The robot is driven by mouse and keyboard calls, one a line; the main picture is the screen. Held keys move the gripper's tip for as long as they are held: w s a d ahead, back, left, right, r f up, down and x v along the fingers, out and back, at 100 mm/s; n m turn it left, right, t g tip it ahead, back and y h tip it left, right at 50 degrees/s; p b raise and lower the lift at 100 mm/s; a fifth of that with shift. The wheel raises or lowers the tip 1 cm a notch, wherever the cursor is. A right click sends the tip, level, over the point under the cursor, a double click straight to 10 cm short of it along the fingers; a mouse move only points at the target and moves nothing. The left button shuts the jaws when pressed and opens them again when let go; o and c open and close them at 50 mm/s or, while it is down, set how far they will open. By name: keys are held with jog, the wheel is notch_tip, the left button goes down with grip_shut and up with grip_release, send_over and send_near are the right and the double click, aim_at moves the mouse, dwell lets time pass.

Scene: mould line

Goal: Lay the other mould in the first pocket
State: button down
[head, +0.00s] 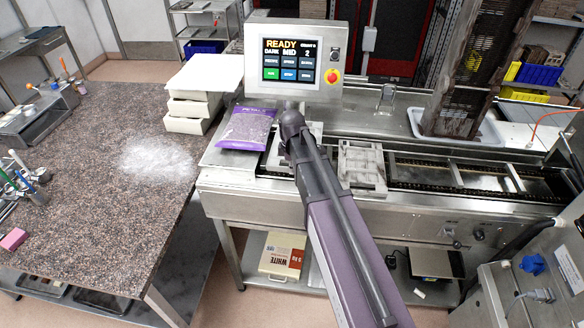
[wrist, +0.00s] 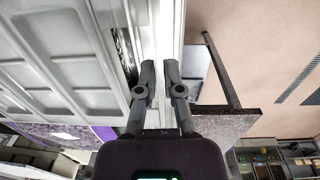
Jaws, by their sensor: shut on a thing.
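A pale grey mould (head: 361,163) lies on the line just right of my arm in the head view. Another pale grey piece (head: 279,152) shows left of my arm, mostly hidden by it. In the wrist view, a grey mould (wrist: 72,58) with rectangular cavities fills the left side. My gripper (wrist: 160,70) is shut on a thin pale edge beside that mould; the edge seems to be the mould's rim. My arm hides the gripper in the head view. An open metal-framed pocket (head: 456,172) shows on the chain line to the right.
A purple bag (head: 246,128) lies left of my arm. A control screen (head: 292,60) stands behind. Stacked white boxes (head: 195,105) sit on the speckled table (head: 110,215). A clear glass (head: 386,97) and a pale tray (head: 480,140) holding a tall rack stand behind the line.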

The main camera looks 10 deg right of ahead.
aim_at(292, 189)
jog(key=shift+f+b, duration=3.45)
jog(key=shift+f, duration=0.15)
jog(key=c, duration=0.7)
grip_release()
